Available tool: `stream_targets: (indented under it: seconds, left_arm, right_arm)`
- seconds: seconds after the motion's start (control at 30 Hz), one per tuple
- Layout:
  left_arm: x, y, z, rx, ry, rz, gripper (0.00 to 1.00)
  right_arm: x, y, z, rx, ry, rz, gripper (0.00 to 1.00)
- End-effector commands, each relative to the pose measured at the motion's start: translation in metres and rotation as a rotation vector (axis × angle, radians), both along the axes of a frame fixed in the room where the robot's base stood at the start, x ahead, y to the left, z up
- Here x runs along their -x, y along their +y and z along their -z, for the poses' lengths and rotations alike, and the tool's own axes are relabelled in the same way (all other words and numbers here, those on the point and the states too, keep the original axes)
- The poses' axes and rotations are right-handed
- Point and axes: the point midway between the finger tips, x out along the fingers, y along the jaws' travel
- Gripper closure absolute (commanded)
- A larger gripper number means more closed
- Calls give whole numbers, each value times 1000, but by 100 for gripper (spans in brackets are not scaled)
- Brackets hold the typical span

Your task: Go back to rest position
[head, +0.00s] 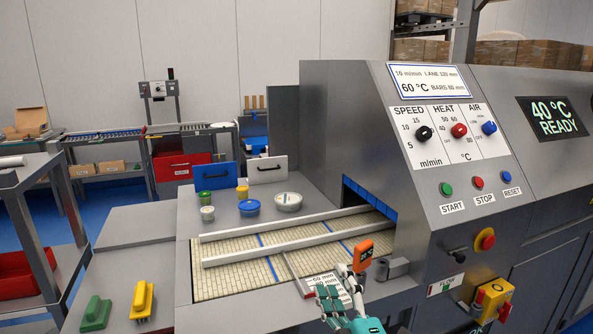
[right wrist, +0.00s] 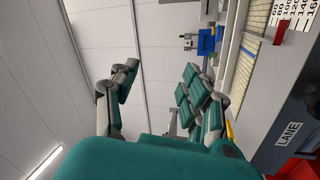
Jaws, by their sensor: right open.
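My right gripper (head: 340,287) is at the lower middle of the head view, in front of the conveyor's near edge. It overlaps the white scale plate (head: 310,286) and is just below an orange block (head: 363,254) in the picture. In the right wrist view my right gripper (right wrist: 158,85) is open, with its teal-padded fingers apart and nothing between them. My left gripper is not in view.
The conveyor (head: 225,280) has two pale guide bars and leads into the grey machine (head: 330,100). Several tubs, including a blue one (head: 249,208), stand behind it. A yellow brush (head: 143,299) and a green brush (head: 96,313) lie at left.

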Motion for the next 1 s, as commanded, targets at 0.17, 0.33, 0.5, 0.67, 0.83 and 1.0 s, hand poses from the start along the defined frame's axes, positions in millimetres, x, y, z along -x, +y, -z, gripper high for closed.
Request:
stream_targets:
  seconds: [0.17, 0.33, 0.5, 0.67, 0.83, 1.0]
  left_arm:
    - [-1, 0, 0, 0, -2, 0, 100]
    - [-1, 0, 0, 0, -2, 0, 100]
    - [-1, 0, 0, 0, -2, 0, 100]
    - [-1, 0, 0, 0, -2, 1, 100]
    - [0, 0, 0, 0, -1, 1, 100]
    - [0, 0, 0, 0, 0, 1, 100]
  right_arm:
    - [38, -69, 116, -325, 519, 210, 53]
    - [110, -107, 203, -547, 917, 402, 53]
    - [173, -122, 246, -668, 1166, 537, 53]
    - [224, -129, 269, -739, 1340, 642, 53]
    - [273, -133, 283, -794, 1493, 741, 53]
    - [276, -133, 319, -798, 1543, 774, 53]
